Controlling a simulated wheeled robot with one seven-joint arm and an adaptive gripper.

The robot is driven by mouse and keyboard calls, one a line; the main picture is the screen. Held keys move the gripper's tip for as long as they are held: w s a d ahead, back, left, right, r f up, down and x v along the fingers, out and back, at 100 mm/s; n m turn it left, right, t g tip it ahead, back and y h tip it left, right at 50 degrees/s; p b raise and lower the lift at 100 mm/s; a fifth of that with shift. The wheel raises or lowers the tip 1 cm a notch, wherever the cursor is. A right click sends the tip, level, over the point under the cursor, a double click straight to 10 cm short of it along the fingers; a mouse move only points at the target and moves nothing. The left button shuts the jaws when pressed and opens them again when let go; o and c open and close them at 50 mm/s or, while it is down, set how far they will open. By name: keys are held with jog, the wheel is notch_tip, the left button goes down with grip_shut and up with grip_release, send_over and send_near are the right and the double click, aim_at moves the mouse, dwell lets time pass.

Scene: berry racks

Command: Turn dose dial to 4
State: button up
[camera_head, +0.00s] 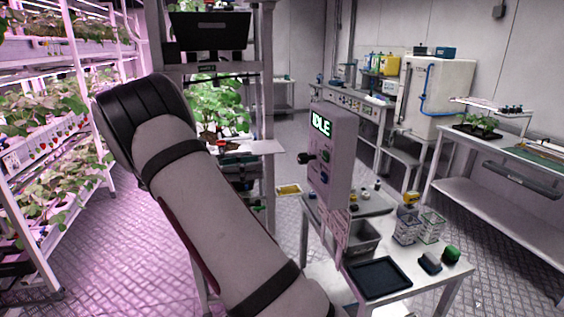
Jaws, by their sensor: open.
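A pale pinkish control box (337,150) stands upright near the middle of the view, its front face turned to the left. A lit green display (321,124) at its top reads "IDLE". A black knob (305,158) sticks out of the face below the display, seen from the side. It may be the dose dial; its markings and setting cannot be read. Small green and blue controls (325,168) sit beside it. My grey arm fills the left centre of the view, left of the box. My gripper does not show.
A white table (430,273) by the box holds a black tray (379,278), a grey bin (362,236), wire baskets (407,226) and a green round item (452,254). Plant racks (65,160) line the left. Benches stand at the right. Floor (110,250) shows between.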

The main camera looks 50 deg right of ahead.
aim_at(299, 159)
jog(key=p+x, duration=0.3)
jog(key=x, duration=0.8)
jog(key=shift+s+d+p, duration=0.2)
jog(key=shift+d+p, duration=0.15)
jog(key=shift+p, duration=0.05)
jog(key=shift+x, duration=0.9)
jog(key=shift+w, duration=0.1)
grip_shut()
